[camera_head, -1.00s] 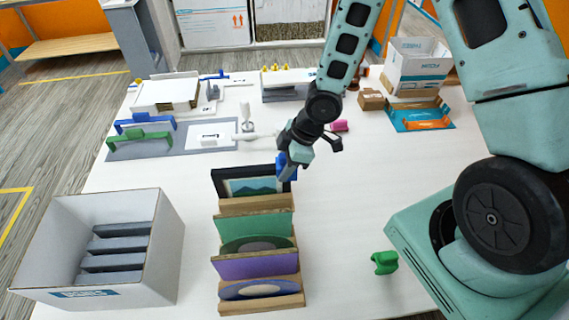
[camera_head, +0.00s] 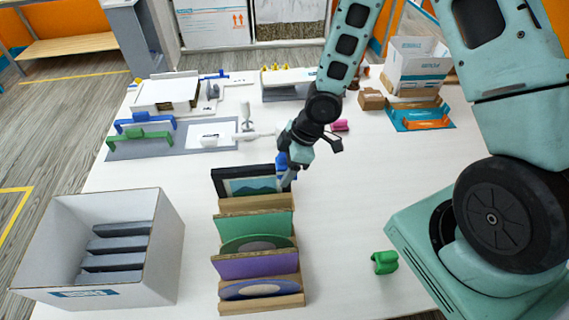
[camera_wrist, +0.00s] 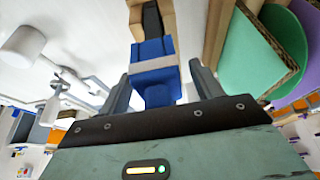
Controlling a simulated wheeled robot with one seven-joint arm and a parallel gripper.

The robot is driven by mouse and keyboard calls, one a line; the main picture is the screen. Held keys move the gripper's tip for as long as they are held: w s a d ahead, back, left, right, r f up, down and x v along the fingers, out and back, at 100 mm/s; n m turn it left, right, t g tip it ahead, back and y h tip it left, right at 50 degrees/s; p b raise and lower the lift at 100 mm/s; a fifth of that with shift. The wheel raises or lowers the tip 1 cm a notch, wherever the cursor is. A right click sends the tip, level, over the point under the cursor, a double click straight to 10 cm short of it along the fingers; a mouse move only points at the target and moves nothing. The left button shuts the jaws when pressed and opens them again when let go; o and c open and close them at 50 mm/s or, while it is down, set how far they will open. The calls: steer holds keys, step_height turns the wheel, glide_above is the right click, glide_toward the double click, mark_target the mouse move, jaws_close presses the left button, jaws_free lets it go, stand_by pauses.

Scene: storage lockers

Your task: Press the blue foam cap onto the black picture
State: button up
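The black picture (camera_head: 219,184) stands upright in the rear slot of a wooden rack, with a blue and green landscape facing front. The blue foam cap (camera_head: 282,161) is at the picture's right end, partly hidden by my gripper (camera_head: 288,176). In the wrist view the blue cap (camera_wrist: 155,88) sits between the two grey fingers of my gripper (camera_wrist: 160,70), with a light band across it. Gaps show between the cap and the fingers, so my gripper looks open around it. The cap lines up with the black edge (camera_wrist: 152,22). How deep it is seated cannot be told.
The rack (camera_head: 262,302) also holds green and purple boards. A white box (camera_head: 170,250) with grey slots stands left. A green foam piece (camera_head: 384,262) lies right, a pink one (camera_head: 340,125) behind. The table right of the rack is mostly clear.

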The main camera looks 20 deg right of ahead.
steer(key=shift+r, duration=0.1)
steer(key=p+v, duration=0.7)
steer(key=v, duration=1)
steer(key=shift+d, duration=0.15)
steer(key=s+a+f+m+h+b, duration=0.1)
steer(key=s+a+f+m+b, duration=0.1)
steer(key=s+a+b, duration=0.4)
steer(key=s+a+f+m+g+h+b, duration=0.1)
steer(key=s+a+m+b, duration=0.3)
steer(key=s+b, duration=0.7)
steer(key=s+a+h, duration=0.1)
steer(key=a, duration=0.1)
steer(key=shift+a+f+m+h, duration=0.3)
steer(key=shift+a+f, duration=0.05)
